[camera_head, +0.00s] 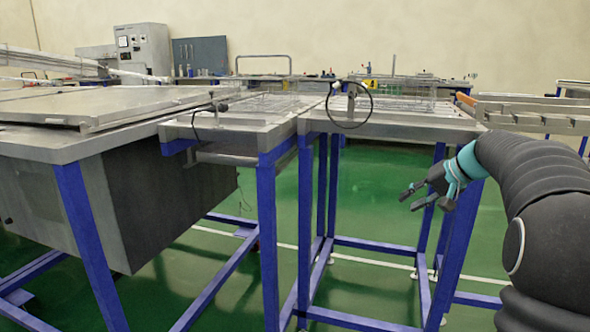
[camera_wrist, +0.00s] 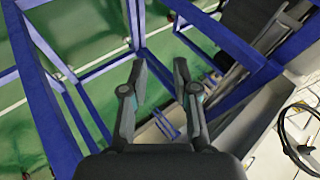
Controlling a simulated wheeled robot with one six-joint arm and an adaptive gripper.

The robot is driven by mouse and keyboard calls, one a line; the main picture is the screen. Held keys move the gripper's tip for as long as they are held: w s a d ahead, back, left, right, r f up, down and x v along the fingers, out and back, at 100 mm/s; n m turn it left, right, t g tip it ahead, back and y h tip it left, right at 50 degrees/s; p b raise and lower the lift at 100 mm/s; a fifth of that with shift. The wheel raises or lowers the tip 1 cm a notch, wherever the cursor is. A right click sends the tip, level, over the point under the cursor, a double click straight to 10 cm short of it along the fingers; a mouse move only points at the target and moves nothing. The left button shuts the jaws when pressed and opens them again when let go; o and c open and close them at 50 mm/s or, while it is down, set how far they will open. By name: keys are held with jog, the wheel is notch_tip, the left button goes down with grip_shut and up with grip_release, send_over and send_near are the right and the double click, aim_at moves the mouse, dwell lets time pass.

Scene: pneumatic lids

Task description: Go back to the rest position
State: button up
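My gripper (camera_head: 424,197) is in front of the blue table legs at the right in the head view, below the tabletop's height in the picture. Its two dark fingers are spread apart with nothing between them. In the wrist view my gripper (camera_wrist: 158,82) is also open and empty, with blue frame bars and green floor behind it. My arm comes in from the right edge in the head view.
A metal-topped table (camera_head: 400,125) on blue legs (camera_head: 307,225) stands ahead. A grey lid (camera_head: 95,103) covers the left table. Green floor (camera_head: 215,265) shows between the legs.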

jog(key=s+a+f+n+h, duration=0.1)
jog(key=s+a+f+h, duration=0.1)
jog(key=s, duration=1)
jog(key=s+a+f+n+h, duration=0.1)
jog(key=s+a+f, duration=0.4)
jog(key=s, duration=0.7)
jog(key=s+a+f+n+h, duration=0.1)
jog(key=s+a+f+h, duration=0.2)
jog(key=s, duration=0.9)
jog(key=shift+s+a+f+n+g, duration=0.25)
jog(key=shift+a+f+n+g, duration=0.15)
jog(key=shift+a, duration=1.25)
